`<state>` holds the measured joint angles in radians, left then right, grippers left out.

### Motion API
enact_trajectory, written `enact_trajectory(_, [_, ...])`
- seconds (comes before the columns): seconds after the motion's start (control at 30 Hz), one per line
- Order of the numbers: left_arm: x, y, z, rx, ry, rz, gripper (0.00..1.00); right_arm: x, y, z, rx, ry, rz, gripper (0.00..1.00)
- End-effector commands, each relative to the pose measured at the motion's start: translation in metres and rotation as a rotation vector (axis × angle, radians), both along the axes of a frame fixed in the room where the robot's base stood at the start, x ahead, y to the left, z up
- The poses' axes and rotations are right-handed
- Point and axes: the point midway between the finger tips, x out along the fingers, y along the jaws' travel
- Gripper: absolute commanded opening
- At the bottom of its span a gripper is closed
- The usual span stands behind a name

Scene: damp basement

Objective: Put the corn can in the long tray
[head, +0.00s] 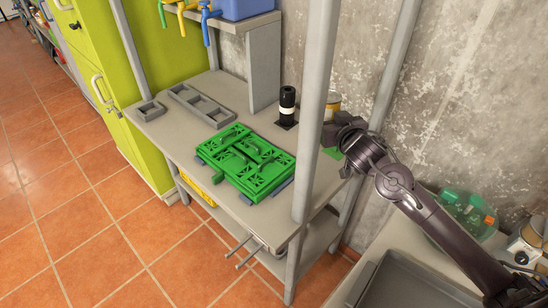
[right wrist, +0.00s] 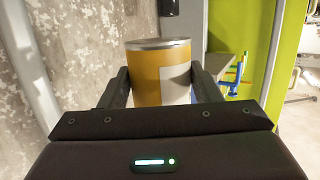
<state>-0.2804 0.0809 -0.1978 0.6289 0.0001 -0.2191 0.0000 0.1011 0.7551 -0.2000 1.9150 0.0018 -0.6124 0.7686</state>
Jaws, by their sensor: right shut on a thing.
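The corn can (right wrist: 160,66) is yellow-orange with a pale label patch and a metal rim. My right gripper (right wrist: 162,84) is shut on it, with one finger on each side. In the head view the can (head: 333,102) shows above the gripper (head: 338,126), partly hidden by it and near the grey post. The long tray (head: 202,106) is grey, narrow and divided, and lies towards the back left of the workbench, well to the left of the can. My left gripper is not in view.
A green crate-like panel (head: 247,160) lies mid-bench. A black cylinder (head: 286,106) stands behind it. A grey upright post (head: 317,110) rises between the bench and my right arm. A blue bin (head: 245,8) is on the shelf above.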

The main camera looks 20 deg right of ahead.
Motion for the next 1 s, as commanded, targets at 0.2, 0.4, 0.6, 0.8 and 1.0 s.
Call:
enact_trajectory(0.2, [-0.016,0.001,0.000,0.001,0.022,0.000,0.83,-0.001,0.001,-0.049,0.002,0.005,-0.001,0.18])
enact_trajectory(0.4, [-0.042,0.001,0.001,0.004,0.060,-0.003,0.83,-0.001,0.000,-0.101,0.001,0.003,-0.001,0.18])
enact_trajectory(0.6, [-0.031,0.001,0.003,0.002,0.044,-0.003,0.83,-0.002,0.000,-0.143,0.000,0.000,-0.001,0.18])
enact_trajectory(0.8, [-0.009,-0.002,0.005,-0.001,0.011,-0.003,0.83,-0.001,0.000,-0.161,0.001,-0.001,-0.001,0.18])
enact_trajectory(1.0, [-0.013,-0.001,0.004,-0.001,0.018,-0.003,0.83,-0.002,0.000,-0.189,0.002,0.001,-0.001,0.18])
